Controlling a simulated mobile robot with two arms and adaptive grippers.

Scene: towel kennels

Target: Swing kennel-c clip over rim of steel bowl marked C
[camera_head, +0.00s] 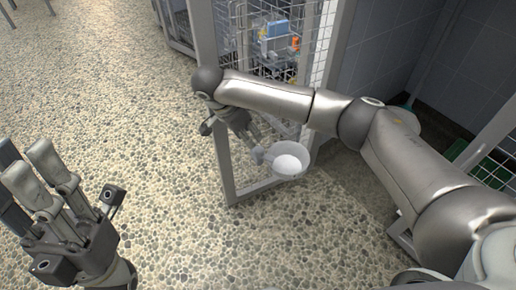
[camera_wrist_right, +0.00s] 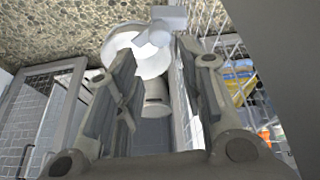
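A round steel bowl (camera_head: 285,158) with white contents hangs at the edge of the open kennel door frame (camera_head: 224,160). A small grey clip (camera_head: 258,155) sits at the bowl's left side. No letter can be read on either. My right gripper (camera_head: 246,130) is just above and left of the clip. In the right wrist view the fingers of my right gripper (camera_wrist_right: 155,75) are apart, with the clip (camera_wrist_right: 160,28) and bowl (camera_wrist_right: 122,42) beyond the fingertips. My left gripper (camera_head: 30,175) is at the lower left, away from the bowl; its finger gap is unclear.
A wire-mesh kennel stands behind the door frame, with a blue and orange item (camera_head: 278,38) inside. A green crate (camera_head: 490,172) is at the right edge. The pebbled floor (camera_head: 130,90) is clear at left. My right arm passes close to the door frame.

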